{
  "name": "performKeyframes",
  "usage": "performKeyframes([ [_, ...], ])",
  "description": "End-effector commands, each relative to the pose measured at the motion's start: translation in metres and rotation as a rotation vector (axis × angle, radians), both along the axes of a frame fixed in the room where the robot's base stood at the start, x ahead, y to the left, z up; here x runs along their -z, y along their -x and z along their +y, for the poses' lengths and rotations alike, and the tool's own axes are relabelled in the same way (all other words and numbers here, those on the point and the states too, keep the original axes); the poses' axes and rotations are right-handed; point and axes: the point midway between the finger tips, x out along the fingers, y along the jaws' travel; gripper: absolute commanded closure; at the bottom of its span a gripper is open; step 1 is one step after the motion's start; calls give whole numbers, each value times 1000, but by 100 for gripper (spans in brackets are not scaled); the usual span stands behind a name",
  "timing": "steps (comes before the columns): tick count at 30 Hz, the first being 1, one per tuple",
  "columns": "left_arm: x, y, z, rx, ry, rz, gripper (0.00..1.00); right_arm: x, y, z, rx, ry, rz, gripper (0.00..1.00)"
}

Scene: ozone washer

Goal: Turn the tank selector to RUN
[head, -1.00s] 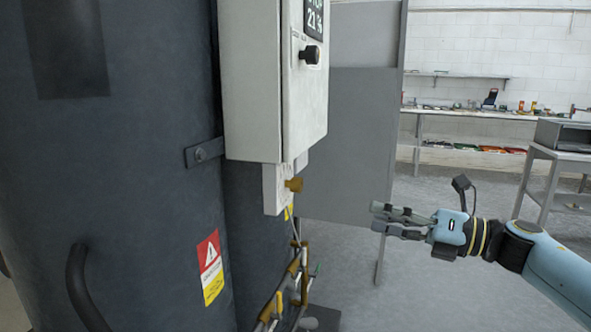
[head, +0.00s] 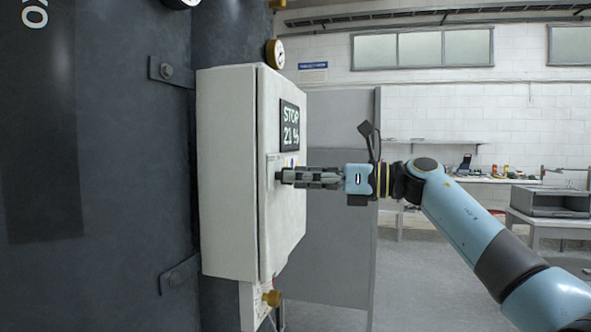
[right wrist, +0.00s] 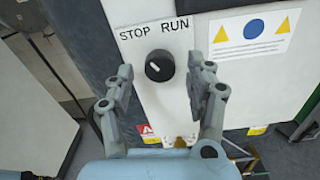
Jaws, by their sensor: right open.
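The tank selector is a round black knob (right wrist: 159,65) on a white panel in the right wrist view, below the words STOP and RUN. A small pale mark shows on its face; I cannot tell for sure which word it points to. My right gripper (right wrist: 159,88) is open, with one finger on each side of the knob and no clear contact. In the head view my right gripper (head: 284,177) reaches the front of the white control box (head: 228,170), and its fingertips mostly hide the knob. The display (head: 290,124) reads STOP 21 %. My left gripper is not in view.
The dark tank (head: 120,180) stands at the left, with brackets holding the box. A brass fitting (head: 271,298) sticks out below the box. A grey partition (head: 335,220) stands behind. A label with warning signs (right wrist: 254,31) is right of the knob.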

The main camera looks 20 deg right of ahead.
Motion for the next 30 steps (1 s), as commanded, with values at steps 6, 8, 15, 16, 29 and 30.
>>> performKeyframes([
  [6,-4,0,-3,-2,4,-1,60,0,-7,11,0,0,0,45],
  [8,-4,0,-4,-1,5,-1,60,1,-7,11,0,1,1,45],
  [15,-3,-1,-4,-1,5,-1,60,1,-7,11,0,1,1,55],
  [16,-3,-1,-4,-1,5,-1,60,1,-7,11,0,0,0,59],
  [29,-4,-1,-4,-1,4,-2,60,0,-7,11,0,-1,2,100],
  [30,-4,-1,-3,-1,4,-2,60,0,-7,11,0,-3,5,100],
])
